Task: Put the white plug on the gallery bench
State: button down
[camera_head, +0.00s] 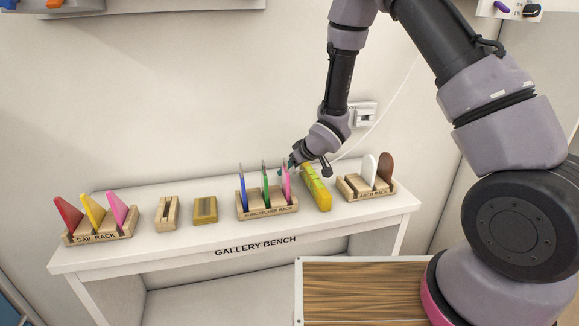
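The gallery bench (330,228) is a long white table against the wall. My gripper (307,165) is low over its back part, between the suncatcher rack (268,211) and a yellow-green bar (315,187). Whether its fingers are open or shut is not clear at this size. A thin white cord (393,97) comes down from the upper right and runs behind my wrist towards the gripper. I cannot make out a white plug at its lower end; my gripper and wrist cover that place. A white wall socket (365,116) is behind my forearm.
On the bench stand the sail rack (97,239) at left, two small wooden blocks (166,212) (205,210), and the arch rack (366,196) with white and brown pieces at right. A wood-topped table (365,290) is in front. The bench's front strip is clear.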

jog(key=shift+f, duration=0.65)
dwell(0.6)
jog(key=shift+c, duration=0.9)
grip_release()
jog(key=v, duration=1)
jog(key=shift+s+d+r, duration=0.2)
jog(key=shift+r, duration=0.05)
